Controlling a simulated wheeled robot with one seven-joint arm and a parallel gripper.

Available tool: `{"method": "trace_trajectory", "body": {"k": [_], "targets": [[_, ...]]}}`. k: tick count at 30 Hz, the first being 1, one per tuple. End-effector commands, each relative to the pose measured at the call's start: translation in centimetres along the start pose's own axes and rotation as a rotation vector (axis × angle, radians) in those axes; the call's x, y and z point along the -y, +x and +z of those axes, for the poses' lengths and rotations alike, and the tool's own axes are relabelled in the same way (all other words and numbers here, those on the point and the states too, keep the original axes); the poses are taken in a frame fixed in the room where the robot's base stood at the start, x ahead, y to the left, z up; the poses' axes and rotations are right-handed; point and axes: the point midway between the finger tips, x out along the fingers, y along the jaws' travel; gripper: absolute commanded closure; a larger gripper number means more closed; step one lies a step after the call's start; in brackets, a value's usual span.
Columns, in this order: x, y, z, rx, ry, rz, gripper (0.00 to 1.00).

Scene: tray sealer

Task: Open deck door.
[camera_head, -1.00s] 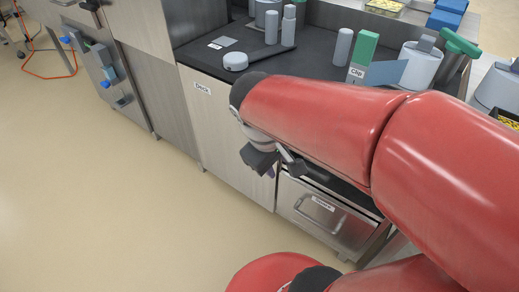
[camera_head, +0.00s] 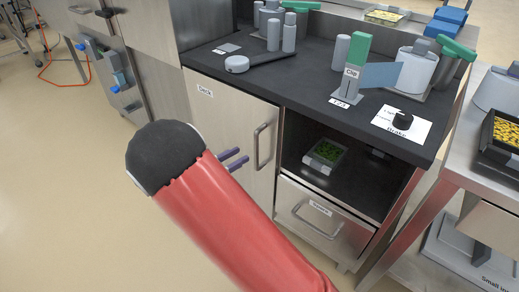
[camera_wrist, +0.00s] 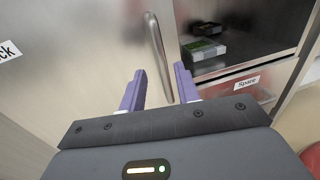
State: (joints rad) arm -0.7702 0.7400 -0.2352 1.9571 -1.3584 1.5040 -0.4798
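The deck door (camera_head: 225,118) is a flat steel panel labelled "Deck" in the head view, and it looks closed. Its upright bar handle (camera_head: 262,146) is near its right edge. The handle also shows in the wrist view (camera_wrist: 157,50), its lower end appearing between my fingers. My gripper (camera_head: 244,157) is in front of the door, just left of the handle, with purple fingers pointing at it. In the wrist view my gripper (camera_wrist: 158,82) is open, with a clear gap between the fingers. The fingers look short of the handle. My red arm hides part of the lower door.
An open shelf right of the door holds a small tray (camera_head: 325,154) with green contents. Below it is a closed drawer (camera_head: 318,222) with a bar handle. The black worktop (camera_head: 300,75) above carries several devices.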

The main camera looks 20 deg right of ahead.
Motion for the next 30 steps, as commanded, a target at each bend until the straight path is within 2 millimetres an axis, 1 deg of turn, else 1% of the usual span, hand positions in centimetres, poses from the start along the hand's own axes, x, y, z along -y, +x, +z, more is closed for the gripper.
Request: {"method": "trace_trajectory", "body": {"k": [12,15,18,25,26,30], "targets": [[0.1,6.2,0.0,0.0,0.001,-0.005,0.68],[0.1,7.0,0.0,-0.001,0.001,-0.004,0.68],[0.1,7.5,0.0,-0.001,0.001,-0.004,0.68],[0.1,7.6,0.0,-0.001,0.001,-0.003,0.68],[0.1,7.6,0.0,-0.002,0.001,-0.003,0.69],[0.1,7.6,0.0,-0.002,0.001,-0.003,0.88]]}}
